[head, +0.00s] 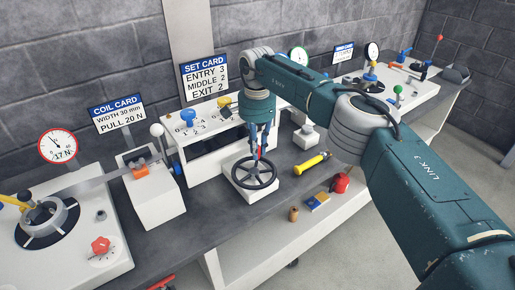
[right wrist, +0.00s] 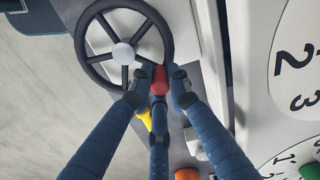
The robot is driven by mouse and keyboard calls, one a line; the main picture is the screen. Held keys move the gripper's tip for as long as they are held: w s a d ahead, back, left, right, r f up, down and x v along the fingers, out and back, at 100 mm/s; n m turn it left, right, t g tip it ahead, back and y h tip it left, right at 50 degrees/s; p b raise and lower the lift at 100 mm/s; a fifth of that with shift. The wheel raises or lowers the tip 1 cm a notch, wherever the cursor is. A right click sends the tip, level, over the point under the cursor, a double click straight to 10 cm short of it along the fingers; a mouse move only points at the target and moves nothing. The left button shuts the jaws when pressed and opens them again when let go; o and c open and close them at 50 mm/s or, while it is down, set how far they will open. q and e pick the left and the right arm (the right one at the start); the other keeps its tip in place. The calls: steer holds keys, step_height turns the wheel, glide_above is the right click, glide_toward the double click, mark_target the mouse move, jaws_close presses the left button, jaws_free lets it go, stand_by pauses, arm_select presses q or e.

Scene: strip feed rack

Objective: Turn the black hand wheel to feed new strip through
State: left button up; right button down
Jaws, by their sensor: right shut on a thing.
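The black hand wheel (head: 254,174) lies on a white block at the front of the bench, in the middle of the head view. In the right wrist view the wheel (right wrist: 124,54) has a white hub, several spokes and a red knob (right wrist: 160,77) at its rim. My right gripper (head: 260,148) comes down from above at the wheel's far side. In the right wrist view its blue fingers (right wrist: 161,82) are closed around the red knob. The strip (head: 98,180) runs from the coil at left into a white unit (head: 150,196). My left gripper is not in view.
The card reads ENTRY 3, MIDDLE 2, EXIT 2 (head: 204,76). A yellow torch-like tool (head: 312,163), a red object (head: 341,183) and a small box (head: 318,201) lie right of the wheel.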

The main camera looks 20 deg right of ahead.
steer(key=shift+w+d+r, duration=0.1)
steer(key=c, duration=1.6)
jaws_free()
steer(key=shift+c, duration=0.2)
step_height(320, 180, up, 12)
